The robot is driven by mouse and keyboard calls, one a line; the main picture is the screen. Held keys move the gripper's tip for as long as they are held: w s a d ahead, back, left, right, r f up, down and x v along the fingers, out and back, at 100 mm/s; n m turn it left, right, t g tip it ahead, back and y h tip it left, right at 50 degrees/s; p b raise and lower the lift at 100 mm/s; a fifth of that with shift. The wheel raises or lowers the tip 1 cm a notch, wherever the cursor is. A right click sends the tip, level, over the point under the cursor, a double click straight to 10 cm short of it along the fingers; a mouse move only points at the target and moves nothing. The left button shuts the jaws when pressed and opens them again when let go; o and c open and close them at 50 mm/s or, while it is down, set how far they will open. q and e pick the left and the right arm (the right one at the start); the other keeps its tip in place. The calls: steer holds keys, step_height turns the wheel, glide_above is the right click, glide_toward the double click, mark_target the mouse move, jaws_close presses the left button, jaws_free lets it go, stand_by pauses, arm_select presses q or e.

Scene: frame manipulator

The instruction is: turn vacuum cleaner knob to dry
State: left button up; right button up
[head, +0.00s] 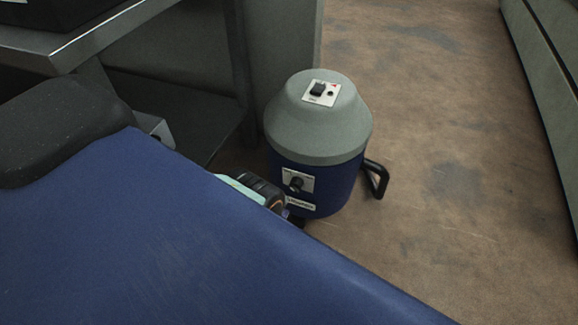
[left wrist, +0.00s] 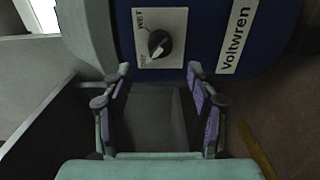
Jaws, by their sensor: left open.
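The vacuum cleaner (head: 320,135) stands upright on the floor, with a grey domed top and a blue body. Its black knob (head: 296,184) sits on a white plate on the front. In the left wrist view the knob (left wrist: 159,43) is close, on the white plate (left wrist: 178,22) marked WET at the upper left; the lower marking is too small to read. My left gripper (left wrist: 159,73) is open and empty, its fingers just below the knob and spread wider than it. In the head view the fingers are mostly hidden. My right gripper is not in view.
A black switch (head: 317,89) is on the vacuum's top, and a black handle or foot (head: 378,178) sticks out at its right. A grey metal table (head: 75,45) and a panel (head: 288,45) stand left and behind. Brown floor (head: 450,150) lies open at right.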

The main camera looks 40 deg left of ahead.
arm_select(q)
steer(key=shift+v, duration=2.2)
steer(key=s+d+r+m+g+h, duration=0.25)
steer(key=s+r+m+g, duration=0.35)
steer(key=s+m+g, duration=0.35)
steer(key=s+d+r+m+g+h, duration=0.25)
steer(key=s+r+m+g, duration=0.35)
steer(key=s+m+g, duration=0.35)
step_height(320, 180, up, 12)
steer(key=m+t+y+p, duration=0.1)
steer(key=p, duration=1.2)
steer(key=shift+s+d, duration=0.2)
steer(key=shift+d, duration=0.1)
